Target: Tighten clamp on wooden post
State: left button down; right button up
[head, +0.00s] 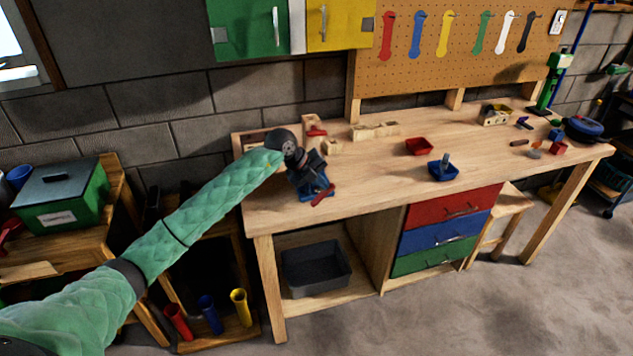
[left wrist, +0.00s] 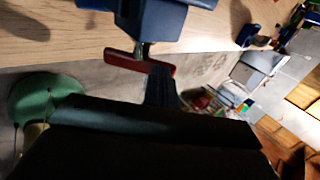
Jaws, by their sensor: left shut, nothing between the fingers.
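A blue clamp (head: 316,189) with a red handle (head: 323,196) sits at the front left edge of the workbench. A wooden piece with a red part (head: 315,131) stands upright just behind my gripper; I cannot tell if it is the post. My left gripper (head: 309,171) is shut and empty, right at the clamp, and partly hides it. In the left wrist view the blue clamp body (left wrist: 165,18) is at the top, and the red handle (left wrist: 140,63) lies by my dark fingers (left wrist: 160,88). I cannot tell if they touch. My right gripper is out of view.
The workbench (head: 380,169) also holds wooden blocks (head: 375,131), a red tray (head: 418,147) and a blue tray (head: 443,171). Several tools hang on the pegboard (head: 465,62) behind. A dark bin (head: 316,269) sits below. The bench middle is mostly clear.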

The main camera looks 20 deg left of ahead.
pick_arm(q)
jog(key=shift+w+d+f+g+y, duration=0.15)
jog(key=shift+d+g+y, duration=0.15)
jog(key=shift+y, duration=0.2)
jog(key=shift+d+f+y, duration=0.1)
jog(key=shift+y, duration=0.2)
jog(key=shift+w+d+f+b, duration=0.1)
jog(key=shift+b, duration=0.4)
jog(key=shift+d, duration=0.1)
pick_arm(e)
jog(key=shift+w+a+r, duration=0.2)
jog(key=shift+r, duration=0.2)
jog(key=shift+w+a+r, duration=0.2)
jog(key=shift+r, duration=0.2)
pick_arm(q)
jog(key=shift+d, duration=0.1)
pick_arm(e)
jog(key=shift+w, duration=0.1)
